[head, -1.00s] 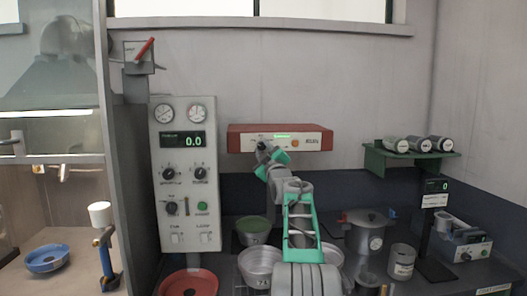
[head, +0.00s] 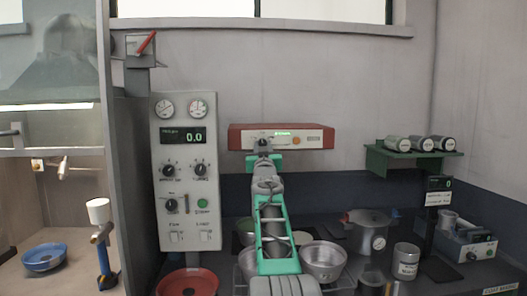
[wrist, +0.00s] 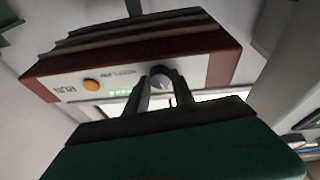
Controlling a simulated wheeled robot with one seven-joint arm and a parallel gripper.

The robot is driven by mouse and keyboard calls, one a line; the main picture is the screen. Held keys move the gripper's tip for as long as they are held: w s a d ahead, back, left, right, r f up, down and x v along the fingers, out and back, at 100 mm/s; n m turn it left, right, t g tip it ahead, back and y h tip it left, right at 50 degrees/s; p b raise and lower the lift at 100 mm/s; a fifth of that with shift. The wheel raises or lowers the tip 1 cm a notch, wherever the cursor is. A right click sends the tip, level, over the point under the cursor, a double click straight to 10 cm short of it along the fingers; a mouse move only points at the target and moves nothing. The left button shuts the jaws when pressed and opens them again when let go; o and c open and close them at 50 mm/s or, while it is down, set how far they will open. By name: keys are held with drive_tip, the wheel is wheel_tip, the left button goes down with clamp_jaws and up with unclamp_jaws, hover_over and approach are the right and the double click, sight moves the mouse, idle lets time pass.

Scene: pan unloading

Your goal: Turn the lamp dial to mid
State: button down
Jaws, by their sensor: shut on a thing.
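The lamp (head: 239,138) is a red-brown box on the back wall with a pale front panel. It carries a green lit strip (head: 283,134) and an orange button (head: 296,139). My gripper (head: 263,145) is at the left part of this panel and covers the dial there. In the wrist view the lamp (wrist: 215,70) appears upside down. The grey dial (wrist: 160,82) sits between the two fingers of my gripper (wrist: 160,88), which is shut on it. Its pointer setting cannot be made out.
A control panel (head: 184,218) with gauges and knobs stands to the left. Below are a red bowl (head: 188,284), metal pans (head: 323,262) and a lidded pot (head: 368,238). A green shelf (head: 385,160) with several jars is at the right.

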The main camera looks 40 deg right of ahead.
drive_tip(key=shift+a+r+m+g+h, duration=0.1)
drive_tip(key=shift+m+g+h, duration=0.25)
drive_tip(key=shift+m, duration=0.8)
drive_tip(key=shift+r+m+g+h, duration=0.1)
drive_tip(key=shift+m+g+h, duration=0.25)
drive_tip(key=shift+m, duration=0.8)
drive_tip(key=c, duration=1.1)
unclamp_jaws()
drive_tip(key=shift+f, duration=0.1)
drive_tip(key=shift+w, duration=0.1)
drive_tip(key=shift+a+f, duration=0.1)
drive_tip(key=shift+f, duration=0.05)
drive_tip(key=b+v, duration=0.3)
drive_tip(key=v, duration=0.4)
drive_tip(key=shift+s+a+b, duration=0.15)
drive_tip(key=shift+s+b, duration=0.15)
drive_tip(key=shift+b, duration=0.05)
